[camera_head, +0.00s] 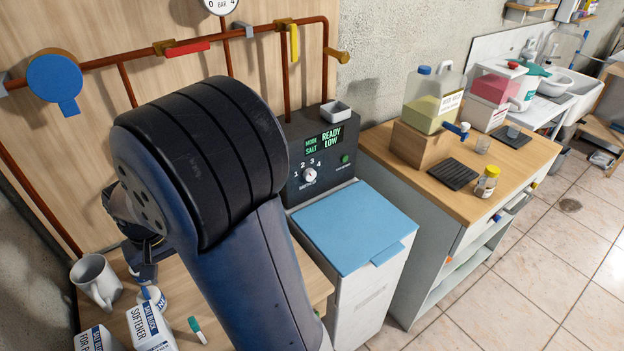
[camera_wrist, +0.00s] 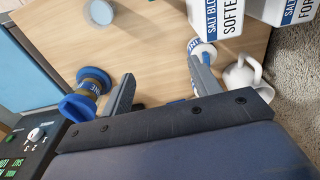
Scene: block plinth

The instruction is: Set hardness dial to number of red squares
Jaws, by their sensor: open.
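The hardness dial (camera_head: 310,175) is a small pale round knob on the front of a dark control unit (camera_head: 336,158), with the numbers 1 to 4 around it. Its pointer is too small to read. The dial also shows at the left edge in the wrist view (camera_wrist: 36,134). I make out no red squares in either view. My gripper (camera_wrist: 162,88) is open, its two grey fingers apart above the wooden bench, with nothing between them. The dial lies well outside the fingers, to their left in the wrist view. My arm hides most of the gripper in the head view.
A blue-capped jar (camera_wrist: 86,95) stands close beside the left finger. A white mug (camera_head: 96,279), salt boxes (camera_head: 150,328) and a green-capped marker (camera_head: 197,329) are on the bench. A blue-lidded cabinet (camera_head: 356,225) stands below the control unit. Copper pipes (camera_head: 120,58) run along the wall.

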